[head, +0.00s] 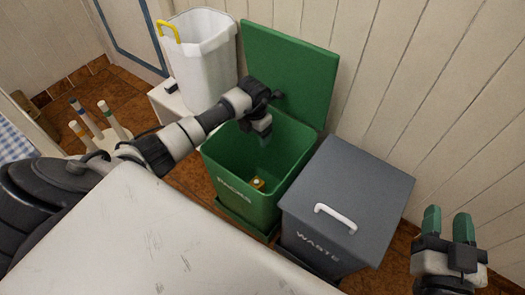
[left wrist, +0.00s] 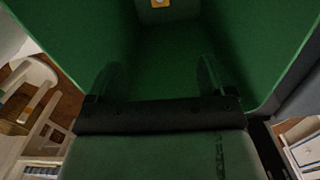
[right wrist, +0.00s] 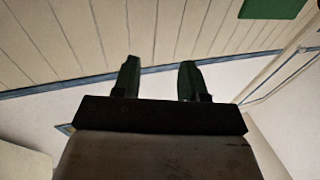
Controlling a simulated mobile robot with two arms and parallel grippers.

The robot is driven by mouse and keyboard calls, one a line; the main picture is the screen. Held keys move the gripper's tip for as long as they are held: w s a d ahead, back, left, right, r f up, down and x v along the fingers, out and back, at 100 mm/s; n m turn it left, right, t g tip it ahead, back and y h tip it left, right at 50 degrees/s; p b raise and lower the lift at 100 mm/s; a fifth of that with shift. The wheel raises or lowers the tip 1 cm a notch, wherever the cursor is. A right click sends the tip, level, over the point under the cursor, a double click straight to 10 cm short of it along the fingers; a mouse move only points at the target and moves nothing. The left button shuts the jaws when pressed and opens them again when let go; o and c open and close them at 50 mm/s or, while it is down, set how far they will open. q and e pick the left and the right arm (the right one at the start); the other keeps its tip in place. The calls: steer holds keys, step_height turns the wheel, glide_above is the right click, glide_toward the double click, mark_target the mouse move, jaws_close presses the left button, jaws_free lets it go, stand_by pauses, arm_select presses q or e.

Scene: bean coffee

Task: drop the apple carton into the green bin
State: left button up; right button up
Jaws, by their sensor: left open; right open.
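The green bin (head: 230,186) stands with its lid (head: 290,68) raised against the wall. A small yellowish thing with a pale round top (head: 258,184) lies on the bin's floor; it also shows at the top of the left wrist view (left wrist: 160,3). It may be the apple carton, but too little of it shows to be sure. My left gripper (head: 264,128) hangs over the bin's mouth, its fingers (left wrist: 157,80) apart with nothing between them. My right gripper (head: 448,224) is open and empty at the right, with its green fingertips (right wrist: 158,80) pointing up.
A grey waste bin (head: 350,190) with a shut lid and white handle stands right of the green bin. A white bin with a yellow handle (head: 203,50) stands behind left. A white surface (head: 160,240) fills the foreground. A stool (head: 104,135) is at left.

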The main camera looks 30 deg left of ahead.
arm_select(q)
step_height(320, 180, up, 8)
steer(key=p, duration=0.2)
steer(key=shift+f, duration=0.25)
arm_select(e)
step_height(320, 180, down, 7)
steer(key=s+d+g+h, duration=0.2)
steer(key=s+g, duration=0.1)
steer(key=g, duration=0.3)
